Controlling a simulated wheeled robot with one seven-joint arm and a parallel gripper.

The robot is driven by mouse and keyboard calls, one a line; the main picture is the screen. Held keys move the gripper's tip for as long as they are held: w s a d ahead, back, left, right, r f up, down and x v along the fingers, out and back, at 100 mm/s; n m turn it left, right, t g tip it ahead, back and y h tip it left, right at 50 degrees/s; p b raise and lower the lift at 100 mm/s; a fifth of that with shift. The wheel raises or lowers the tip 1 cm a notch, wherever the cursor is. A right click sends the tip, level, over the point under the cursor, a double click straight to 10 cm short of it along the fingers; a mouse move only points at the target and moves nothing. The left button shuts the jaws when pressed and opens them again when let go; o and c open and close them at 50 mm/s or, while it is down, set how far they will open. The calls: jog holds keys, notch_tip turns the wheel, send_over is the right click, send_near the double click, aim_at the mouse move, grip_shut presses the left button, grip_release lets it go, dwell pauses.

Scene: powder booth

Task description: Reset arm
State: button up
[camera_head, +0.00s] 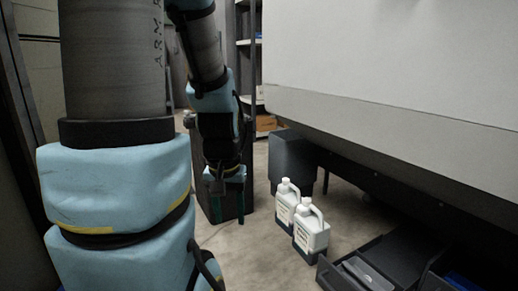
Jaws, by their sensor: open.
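My arm hangs down from the top left, with blue padded joints and grey sleeves. My gripper (227,210) is at its lower end, left of the middle of the picture. It points down with its two thin fingers apart, and nothing shows between them. It is in front of a dark upright bin, as seen from this camera. The fingertips are small and dark, so their exact distance to the bin cannot be told.
Two white jugs (311,236) stand on the floor right of my gripper. A dark box (292,160) is behind them. Black trays (335,277) lie at lower right. A large pale booth body (400,60) overhangs the right side. Shelving (248,42) stands at the back.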

notch_tip(320, 180, up, 35)
jog(key=p, duration=3.4)
jog(key=shift+r, duration=0.2)
